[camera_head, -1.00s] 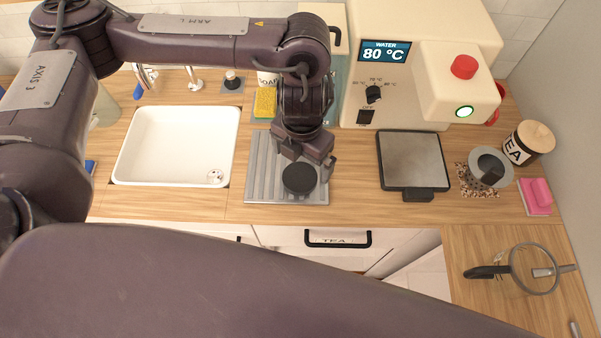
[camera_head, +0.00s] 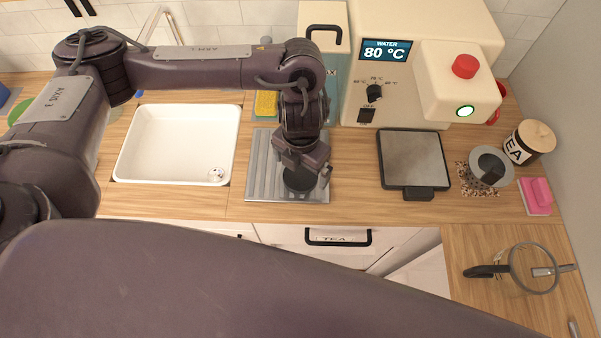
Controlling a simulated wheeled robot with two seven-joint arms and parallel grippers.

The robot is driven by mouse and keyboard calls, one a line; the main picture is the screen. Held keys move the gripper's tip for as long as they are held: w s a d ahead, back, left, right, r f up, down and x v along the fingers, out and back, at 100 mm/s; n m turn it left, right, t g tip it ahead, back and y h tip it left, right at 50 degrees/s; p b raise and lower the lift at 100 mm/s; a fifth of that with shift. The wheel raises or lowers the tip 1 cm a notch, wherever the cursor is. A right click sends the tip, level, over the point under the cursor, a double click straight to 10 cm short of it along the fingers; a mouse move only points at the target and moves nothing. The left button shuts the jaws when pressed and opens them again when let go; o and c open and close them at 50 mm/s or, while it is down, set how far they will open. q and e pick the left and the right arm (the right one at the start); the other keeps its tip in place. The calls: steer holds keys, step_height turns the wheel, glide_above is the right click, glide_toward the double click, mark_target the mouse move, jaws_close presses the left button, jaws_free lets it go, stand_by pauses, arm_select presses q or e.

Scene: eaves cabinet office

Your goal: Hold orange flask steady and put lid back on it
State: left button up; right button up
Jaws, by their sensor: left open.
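A dark round lid (camera_head: 297,183) lies on the grey ribbed draining mat (camera_head: 262,180) right of the sink. My left gripper (camera_head: 304,172) is open, with its fingers at the lid and covering its upper part. I cannot tell whether the fingers touch it. No orange flask shows in this view. My right gripper is out of view.
The white sink (camera_head: 175,145) is left of the mat. A cream water dispenser (camera_head: 410,60) stands behind, with a dark-framed tray (camera_head: 413,160) in front. A tea jar (camera_head: 528,142), a pink sponge (camera_head: 537,196) and a glass jug (camera_head: 533,268) are at the right.

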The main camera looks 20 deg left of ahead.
mark_target(300, 175)
arm_select(q)
steer(key=shift+a+f+p, duration=0.15)
steer(key=shift+f+p, duration=0.2)
steer(key=shift+f, duration=1.15)
steer(key=c, duration=1.1)
steer(key=shift+o, duration=0.2)
step_height(300, 175, up, 20)
